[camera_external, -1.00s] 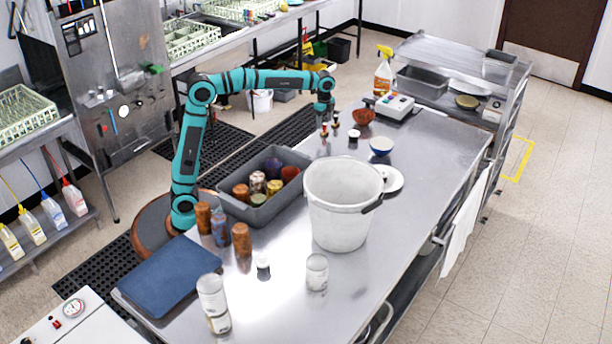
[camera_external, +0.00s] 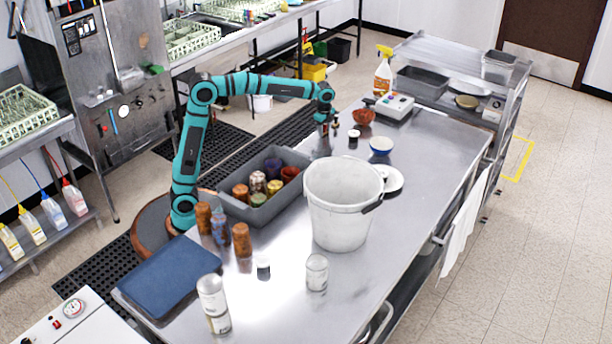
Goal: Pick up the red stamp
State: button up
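My gripper (camera_external: 328,126) points down low over the far left part of the steel table, at the end of the teal arm. Small dark and reddish shapes show at its fingertips. They are too small to tell finger from object, so I cannot say for sure which is the red stamp or whether the fingers touch it. A similar small piece (camera_external: 263,267) stands on the near part of the table.
A red-brown bowl (camera_external: 363,116) and a blue-and-white bowl (camera_external: 381,146) are right of the gripper. A large white bucket (camera_external: 340,210) and a grey bin (camera_external: 262,213) with several jars stand nearer. A spray bottle (camera_external: 383,75) stands at the far end.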

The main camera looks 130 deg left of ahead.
jog(key=c, duration=0.4)
